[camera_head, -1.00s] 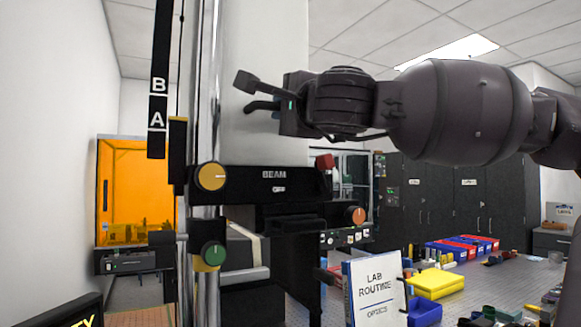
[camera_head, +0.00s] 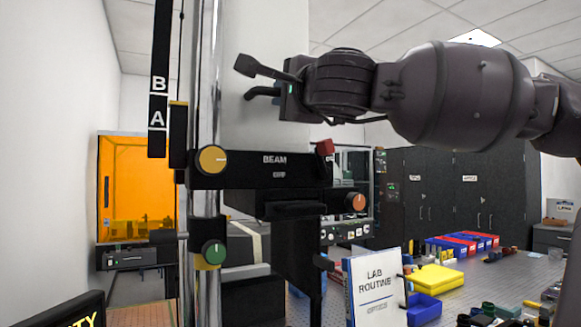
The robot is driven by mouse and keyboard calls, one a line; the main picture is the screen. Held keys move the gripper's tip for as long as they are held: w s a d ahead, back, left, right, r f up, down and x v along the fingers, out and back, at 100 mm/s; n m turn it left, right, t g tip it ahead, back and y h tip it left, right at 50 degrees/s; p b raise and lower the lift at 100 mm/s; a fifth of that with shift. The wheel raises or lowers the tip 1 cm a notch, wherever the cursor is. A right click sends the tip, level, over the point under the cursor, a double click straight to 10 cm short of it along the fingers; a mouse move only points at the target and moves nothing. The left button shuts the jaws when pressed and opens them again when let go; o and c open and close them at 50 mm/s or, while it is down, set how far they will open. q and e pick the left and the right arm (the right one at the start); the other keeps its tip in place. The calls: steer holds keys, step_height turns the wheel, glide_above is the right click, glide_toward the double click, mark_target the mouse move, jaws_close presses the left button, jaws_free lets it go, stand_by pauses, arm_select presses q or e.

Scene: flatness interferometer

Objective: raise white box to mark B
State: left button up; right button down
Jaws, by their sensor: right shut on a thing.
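The white box (camera_head: 285,125) is a tall pale housing on a black carriage labelled BEAM OFF (camera_head: 310,172), beside a chrome column (camera_head: 208,75). Marks B (camera_head: 158,84) and A (camera_head: 158,118) are white letters on a hanging black strip. A yellow-topped black edge piece (camera_head: 178,135) left of the column has its top between A and B. My left gripper is out of view.
A yellow knob (camera_head: 212,160) and an orange knob (camera_head: 356,202) are on the carriage; a green knob (camera_head: 213,252) is lower on the column. A LAB ROUTINE binder (camera_head: 374,285), yellow box (camera_head: 436,279) and blue bin (camera_head: 424,310) stand on the bench. An orange enclosure (camera_head: 137,185) is behind left.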

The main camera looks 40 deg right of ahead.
steer(key=shift+r, duration=0.6)
stand_by(0.6)
steer(key=c, duration=1.1)
jaws_free()
steer(key=shift+f, duration=0.1)
steer(key=b+v, duration=0.3)
steer(key=v, duration=0.7)
steer(key=shift+s, duration=0.35)
